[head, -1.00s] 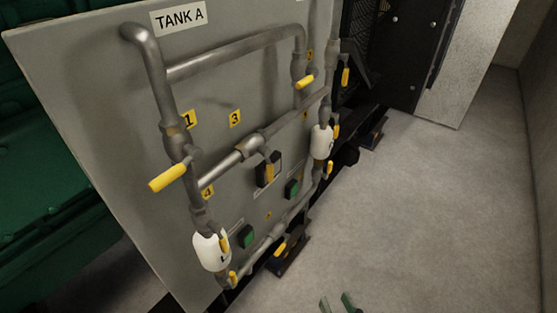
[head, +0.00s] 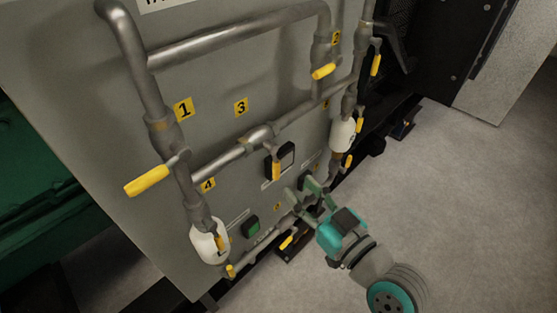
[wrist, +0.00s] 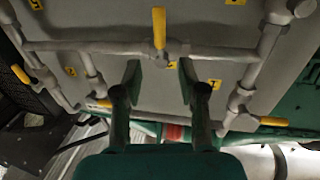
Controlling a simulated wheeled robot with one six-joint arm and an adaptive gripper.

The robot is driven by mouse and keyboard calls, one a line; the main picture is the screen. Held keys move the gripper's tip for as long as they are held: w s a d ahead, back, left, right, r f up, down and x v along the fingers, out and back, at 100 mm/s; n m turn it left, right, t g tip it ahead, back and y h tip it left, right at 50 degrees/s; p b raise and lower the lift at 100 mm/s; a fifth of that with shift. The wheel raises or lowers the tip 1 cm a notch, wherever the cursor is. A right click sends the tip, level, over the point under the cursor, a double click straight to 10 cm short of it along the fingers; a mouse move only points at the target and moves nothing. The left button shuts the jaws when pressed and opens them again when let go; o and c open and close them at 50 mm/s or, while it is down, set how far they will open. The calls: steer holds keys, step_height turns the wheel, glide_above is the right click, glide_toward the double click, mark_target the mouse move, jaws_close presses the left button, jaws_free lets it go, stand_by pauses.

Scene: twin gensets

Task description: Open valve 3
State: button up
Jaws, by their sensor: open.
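Valve 3 (head: 258,135) sits on the middle horizontal pipe below the yellow "3" label (head: 241,107). Its yellow lever (head: 276,168) hangs down, across the pipe, in front of a dark switch. My gripper (head: 303,192) is open and empty, to the lower right of the lever in the head view. In the inverted wrist view, the yellow lever (wrist: 159,28) points up from the valve body (wrist: 172,48). The open fingers of my gripper (wrist: 160,72) stand left and right of the lever's line, just below the pipe in the picture. I see no contact.
Valve 1's yellow lever (head: 147,181) juts out at the left. Valve 2's lever (head: 323,71) is at the upper right. White filter bowls (head: 209,244) (head: 342,134), a green button (head: 250,227) and lower pipes are close by. Open floor (head: 470,210) lies at the right.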

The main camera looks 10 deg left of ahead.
mark_target(278, 166)
steer(key=x, duration=0.9)
jaws_close()
